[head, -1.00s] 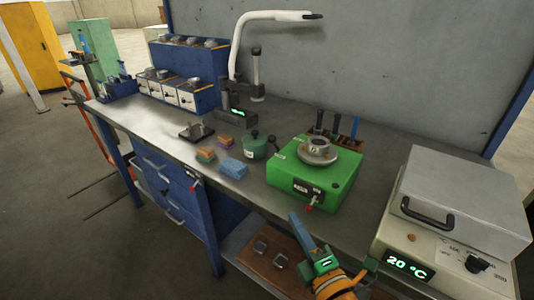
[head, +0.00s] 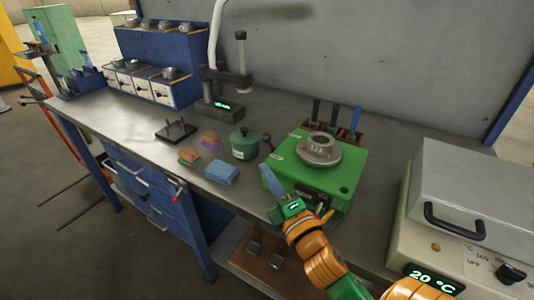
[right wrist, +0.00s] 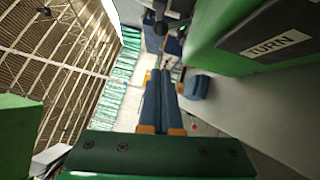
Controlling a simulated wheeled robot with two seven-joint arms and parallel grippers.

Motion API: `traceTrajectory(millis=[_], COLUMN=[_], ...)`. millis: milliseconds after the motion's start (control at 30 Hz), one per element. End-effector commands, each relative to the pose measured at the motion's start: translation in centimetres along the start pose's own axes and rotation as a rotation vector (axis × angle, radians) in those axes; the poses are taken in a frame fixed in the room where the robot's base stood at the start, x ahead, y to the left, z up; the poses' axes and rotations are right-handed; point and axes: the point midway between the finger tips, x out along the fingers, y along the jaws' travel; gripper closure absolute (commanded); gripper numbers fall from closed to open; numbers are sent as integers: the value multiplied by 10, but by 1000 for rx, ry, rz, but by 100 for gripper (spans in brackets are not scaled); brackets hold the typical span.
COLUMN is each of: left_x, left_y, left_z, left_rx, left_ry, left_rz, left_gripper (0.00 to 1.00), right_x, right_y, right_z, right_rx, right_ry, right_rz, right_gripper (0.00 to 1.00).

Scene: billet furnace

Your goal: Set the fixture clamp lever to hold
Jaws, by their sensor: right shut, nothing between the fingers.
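The green fixture (head: 335,180) stands on the bench with a round metal part (head: 320,147) on top. A dark lever with a ball knob (head: 268,136) rises at its left side; I take this to be the clamp lever. A dark knob on a stem (right wrist: 160,27) shows in the right wrist view, near the green fixture (right wrist: 210,40) with its "TURN" label. My right gripper (head: 266,170) is shut and empty, its blue fingers beside the fixture's front left corner, apart from the knob. It hides part of the fixture's front. My left gripper is out of view.
A green lidded pot (head: 244,145), a blue cloth-like block (head: 221,173) and small sponge-like blocks (head: 189,157) sit left of the fixture. A heater box (head: 470,200) reading 20 °C stands at right. Tools stand in a rack (head: 345,128) behind. The bench's front left is clear.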

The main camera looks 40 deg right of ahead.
Motion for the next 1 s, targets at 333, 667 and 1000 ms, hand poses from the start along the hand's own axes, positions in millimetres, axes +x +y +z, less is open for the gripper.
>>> traceTrajectory(millis=[333,667,1000], left_x=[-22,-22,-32], left_y=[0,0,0], left_z=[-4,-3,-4], left_rx=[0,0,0], left_ry=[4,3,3], left_rz=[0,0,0], left_gripper=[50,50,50], right_x=[56,64,72], right_y=[4,2,8], right_z=[21,29,29], right_rx=[-2,1,24], right_ry=[-1,0,0], right_rz=[0,0,-13], right_gripper=[100,100,100])
